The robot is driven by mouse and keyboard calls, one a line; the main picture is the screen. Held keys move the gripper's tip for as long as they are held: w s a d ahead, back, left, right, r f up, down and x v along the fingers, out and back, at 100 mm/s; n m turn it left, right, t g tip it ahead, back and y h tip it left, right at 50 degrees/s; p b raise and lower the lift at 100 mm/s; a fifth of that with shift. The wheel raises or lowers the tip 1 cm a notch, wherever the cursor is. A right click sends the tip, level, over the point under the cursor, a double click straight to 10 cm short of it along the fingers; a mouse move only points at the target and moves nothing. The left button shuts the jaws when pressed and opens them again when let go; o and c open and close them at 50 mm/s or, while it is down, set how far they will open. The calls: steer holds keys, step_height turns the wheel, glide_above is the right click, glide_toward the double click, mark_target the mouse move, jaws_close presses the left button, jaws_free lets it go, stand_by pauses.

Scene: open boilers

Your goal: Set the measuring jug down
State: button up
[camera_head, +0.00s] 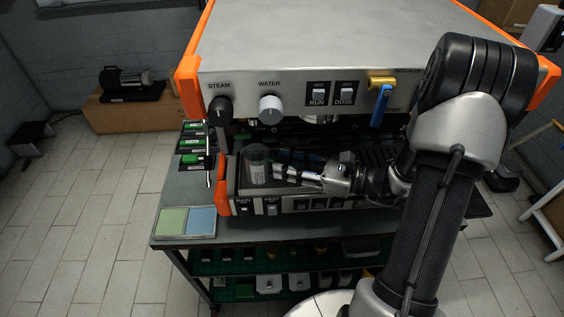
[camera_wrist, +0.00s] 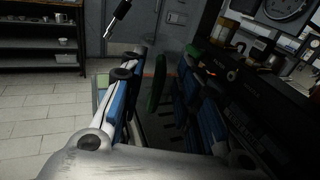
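The measuring jug (camera_head: 258,165) is a clear cylinder with pale markings. It stands upright at the left end of the machine's tray (camera_head: 238,188), below the steam and water knobs. My gripper (camera_head: 279,164) reaches in from the right, with its fingertips close beside the jug's right side. I cannot tell whether they touch it. In the wrist view the two fingers of my gripper (camera_wrist: 158,75) are spread with a gap between them.
The steel machine body (camera_head: 330,50) overhangs the tray, with a steam knob (camera_head: 220,108), a water knob (camera_head: 270,108) and a blue lever (camera_head: 380,106). A green and blue mat (camera_head: 187,221) lies on the bench's front left. Shelves below hold several small items.

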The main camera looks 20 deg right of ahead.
steer(key=v, duration=1)
steer(key=shift+s+d+p, duration=0.2)
steer(key=shift+p, duration=0.1)
